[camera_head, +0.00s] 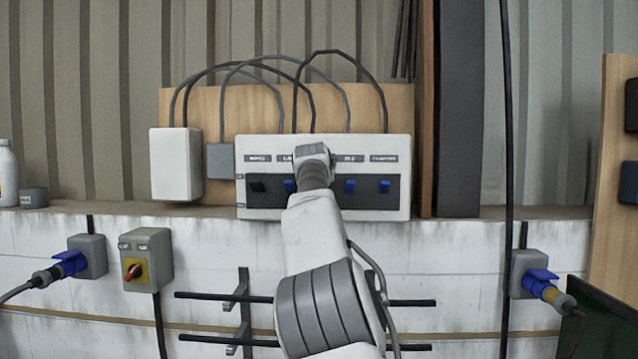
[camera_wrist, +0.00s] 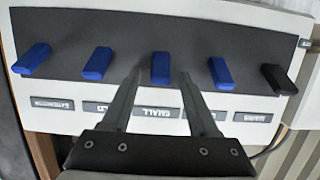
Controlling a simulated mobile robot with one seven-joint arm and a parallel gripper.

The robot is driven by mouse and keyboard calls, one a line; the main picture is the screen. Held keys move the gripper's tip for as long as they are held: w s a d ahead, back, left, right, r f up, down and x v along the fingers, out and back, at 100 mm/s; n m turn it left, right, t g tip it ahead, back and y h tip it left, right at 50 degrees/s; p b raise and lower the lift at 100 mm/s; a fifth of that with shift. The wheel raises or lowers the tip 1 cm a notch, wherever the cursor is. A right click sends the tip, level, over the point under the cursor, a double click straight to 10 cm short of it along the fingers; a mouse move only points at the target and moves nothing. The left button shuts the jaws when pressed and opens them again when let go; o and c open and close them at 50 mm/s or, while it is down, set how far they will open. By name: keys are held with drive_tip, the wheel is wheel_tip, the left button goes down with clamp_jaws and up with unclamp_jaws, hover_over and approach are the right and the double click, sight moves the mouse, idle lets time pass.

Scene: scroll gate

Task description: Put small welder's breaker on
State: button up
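The breaker panel (camera_head: 325,212) is a white box with a dark strip and a row of levers, one black and the rest blue. In the wrist view, which shows the panel upside down, the small welder's breaker (camera_wrist: 160,66) is the middle blue lever, by the label "SMALL" (camera_wrist: 156,113). My gripper (camera_wrist: 159,73) is open, with one finger on each side of this lever and a gap to each. In the head view my wrist (camera_head: 314,165) hides the middle lever and the fingers. I cannot tell whether the fingertips touch the panel.
Neighbouring blue levers (camera_wrist: 98,63) (camera_wrist: 220,73) stand close outside the fingers. A black lever (camera_head: 257,185) is at the panel's left end in the head view. A white box (camera_head: 176,165) and cables are left of and above it. A red rotary switch (camera_head: 133,271) is below left.

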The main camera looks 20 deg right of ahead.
drive_tip(key=b+v, duration=0.8)
drive_tip(key=v, duration=0.9)
drive_tip(key=shift+s, duration=0.25)
drive_tip(key=s+d+f+g+y, duration=0.3)
drive_tip(key=s+f, duration=0.4)
drive_tip(key=f, duration=0.5)
drive_tip(key=s+a+f+n+g+y, duration=0.1)
drive_tip(key=s+a+f, duration=0.3)
drive_tip(key=s+f, duration=0.5)
drive_tip(key=s+a+f+n+g+y, duration=0.1)
drive_tip(key=s+a+f, duration=0.3)
drive_tip(key=s+f, duration=0.6)
drive_tip(key=s+a+f+n+g, duration=0.2)
drive_tip(key=s+a+f+g, duration=0.1)
drive_tip(key=s+f, duration=0.7)
drive_tip(key=shift+a+n+y, duration=0.3)
drive_tip(key=shift+a+y, duration=0.1)
drive_tip(key=shift+a, duration=0.05)
